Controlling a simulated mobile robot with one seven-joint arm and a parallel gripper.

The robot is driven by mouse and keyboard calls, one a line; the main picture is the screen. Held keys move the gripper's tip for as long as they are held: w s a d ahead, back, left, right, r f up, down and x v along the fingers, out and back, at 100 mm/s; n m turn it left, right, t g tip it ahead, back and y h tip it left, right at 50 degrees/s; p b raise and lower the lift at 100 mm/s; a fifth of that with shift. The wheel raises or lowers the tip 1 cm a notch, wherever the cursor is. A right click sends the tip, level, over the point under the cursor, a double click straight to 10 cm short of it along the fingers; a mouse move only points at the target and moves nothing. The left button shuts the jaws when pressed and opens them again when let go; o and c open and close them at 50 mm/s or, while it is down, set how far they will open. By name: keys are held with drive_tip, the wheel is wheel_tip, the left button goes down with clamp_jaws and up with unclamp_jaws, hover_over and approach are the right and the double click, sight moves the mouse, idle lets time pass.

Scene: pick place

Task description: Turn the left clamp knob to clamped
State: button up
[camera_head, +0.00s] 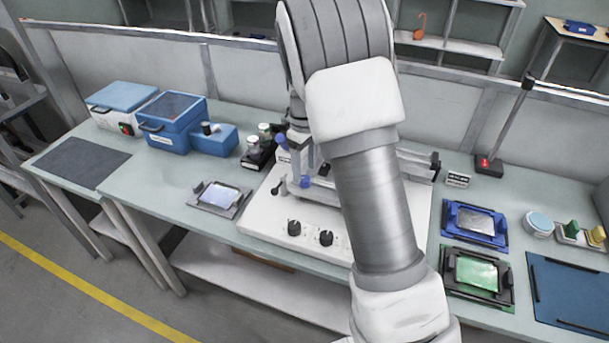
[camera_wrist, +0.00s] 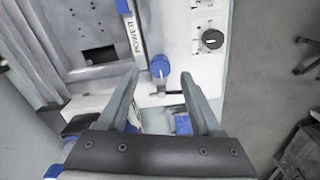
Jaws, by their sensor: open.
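A blue clamp knob (camera_wrist: 160,66) sits at the end of a rail in the wrist view, just beyond and between my fingertips. My gripper (camera_wrist: 160,76) is open, with one grey finger on either side of the line to this knob; contact is not visible. A second blue part (camera_wrist: 183,124) shows lower down between the fingers. In the head view, blue knobs show at the left of the white fixture (camera_head: 265,215), one near the front (camera_head: 306,182) and one further back (camera_head: 279,140). My arm hides much of the fixture, and my fingers are not clear there.
Black dials (camera_head: 294,228) are on the fixture's front; one dial (camera_wrist: 212,40) shows in the wrist view. A device in a dark holder (camera_head: 220,195) lies left of the fixture. Blue boxes (camera_head: 172,120) stand behind left. Blue (camera_head: 475,222) and green (camera_head: 477,273) trays lie right.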

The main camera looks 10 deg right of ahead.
sight(305, 178)
drive_tip(key=shift+f, duration=1.55)
drive_tip(key=shift+c, duration=0.2)
clamp_jaws()
